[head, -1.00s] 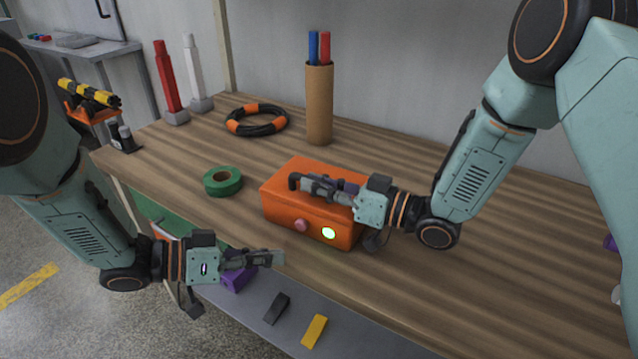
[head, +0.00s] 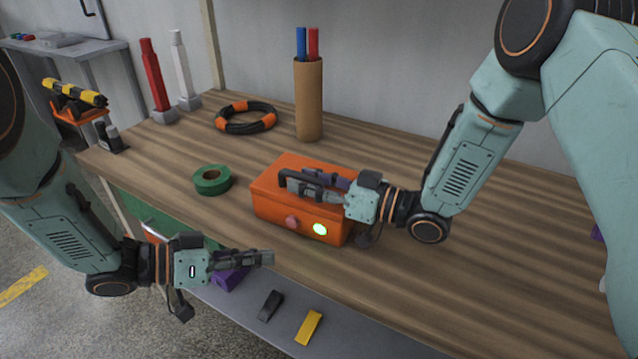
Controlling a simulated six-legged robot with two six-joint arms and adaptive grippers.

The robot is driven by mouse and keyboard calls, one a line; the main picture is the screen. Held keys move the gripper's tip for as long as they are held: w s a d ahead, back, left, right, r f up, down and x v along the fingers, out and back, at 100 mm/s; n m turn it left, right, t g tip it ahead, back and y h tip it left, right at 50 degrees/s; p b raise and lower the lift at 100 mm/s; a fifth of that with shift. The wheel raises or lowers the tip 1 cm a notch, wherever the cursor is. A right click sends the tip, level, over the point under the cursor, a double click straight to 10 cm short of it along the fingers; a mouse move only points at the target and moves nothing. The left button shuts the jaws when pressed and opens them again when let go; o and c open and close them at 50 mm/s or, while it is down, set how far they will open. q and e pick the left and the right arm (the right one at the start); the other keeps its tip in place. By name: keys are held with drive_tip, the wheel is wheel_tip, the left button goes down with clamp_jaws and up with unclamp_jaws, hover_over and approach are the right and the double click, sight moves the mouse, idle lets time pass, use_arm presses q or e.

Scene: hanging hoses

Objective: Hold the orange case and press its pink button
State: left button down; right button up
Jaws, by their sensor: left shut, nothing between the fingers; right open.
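The orange case (head: 275,208) sits on the wooden workbench near its front edge. Its front face carries a pink button (head: 291,222) and, to the right of it, a lit green lamp (head: 320,229). My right gripper (head: 287,181) is over the top of the case, at its dark handle; its fingers are open, and I cannot tell whether they touch the handle. My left gripper (head: 270,258) is shut and empty, in front of the bench edge, below and left of the button and apart from the case.
Green tape (head: 212,180) lies left of the case. Purple, black (head: 270,305) and yellow (head: 308,327) blocks lie below the front edge. The right bench top is clear.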

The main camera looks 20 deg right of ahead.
drive_tip(key=v, duration=1.2)
drive_tip(key=shift+s+a, duration=0.1)
idle(0.4)
